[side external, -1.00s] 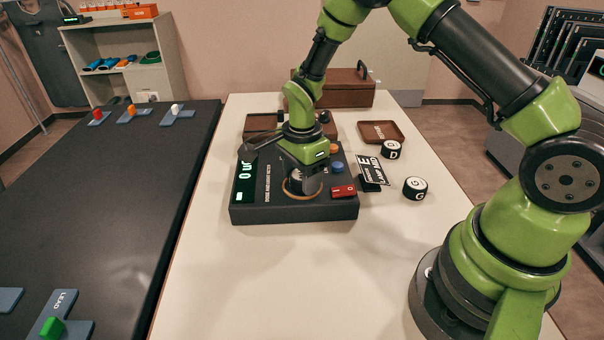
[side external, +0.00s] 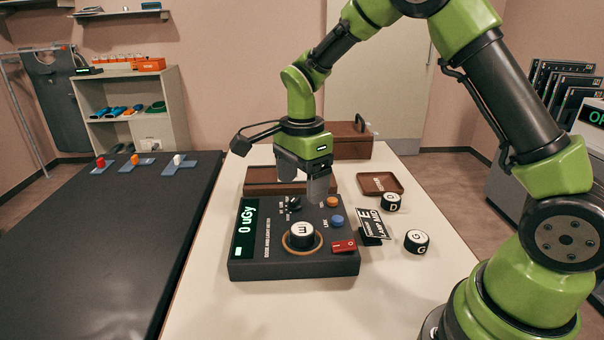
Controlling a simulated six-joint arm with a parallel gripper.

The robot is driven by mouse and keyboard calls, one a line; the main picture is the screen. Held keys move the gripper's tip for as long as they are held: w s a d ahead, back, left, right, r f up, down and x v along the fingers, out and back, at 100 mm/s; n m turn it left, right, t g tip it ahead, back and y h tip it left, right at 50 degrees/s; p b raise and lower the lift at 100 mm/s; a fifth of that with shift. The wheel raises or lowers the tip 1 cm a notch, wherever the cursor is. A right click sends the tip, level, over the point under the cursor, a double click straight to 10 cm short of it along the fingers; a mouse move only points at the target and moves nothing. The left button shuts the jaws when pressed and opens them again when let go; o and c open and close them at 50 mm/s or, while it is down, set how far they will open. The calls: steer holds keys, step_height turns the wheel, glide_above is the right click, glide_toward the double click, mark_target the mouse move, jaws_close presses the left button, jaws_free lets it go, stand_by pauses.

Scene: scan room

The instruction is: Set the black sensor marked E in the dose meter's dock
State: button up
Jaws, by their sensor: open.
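The black sensor (side external: 302,235) has a white top with a letter that reads as a turned E. It sits upright within the copper-coloured ring of the dock (side external: 286,245) on the dose meter (side external: 250,266). The meter's green display (side external: 245,230) reads 0 uGy. My gripper (side external: 304,180) is open and empty, above and apart from the sensor, with its fingers pointing down. The sensor's underside is hidden inside the dock.
Sensors marked D (side external: 390,202) and G (side external: 417,241) stand right of the meter, beside a tilted card marked E (side external: 374,223). A brown tray (side external: 380,183) lies behind them. The meter carries a red switch (side external: 344,246) and a blue button (side external: 337,221). The front tabletop is clear.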

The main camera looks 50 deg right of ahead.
steer(key=s+a+r+n+t, duration=0.25)
steer(key=s+r+n, duration=0.5)
steer(key=r, duration=0.45)
steer(key=s+r+n+t+y, duration=0.2)
steer(key=s+n, duration=0.6)
steer(key=s, duration=0.4)
steer(key=r+t, duration=0.1)
steer(key=t, duration=0.1)
steer(key=shift+a+n+t, duration=0.35)
steer(key=shift+a, duration=0.05)
steer(key=shift+s, duration=0.1)
steer(key=shift+c, duration=0.2)
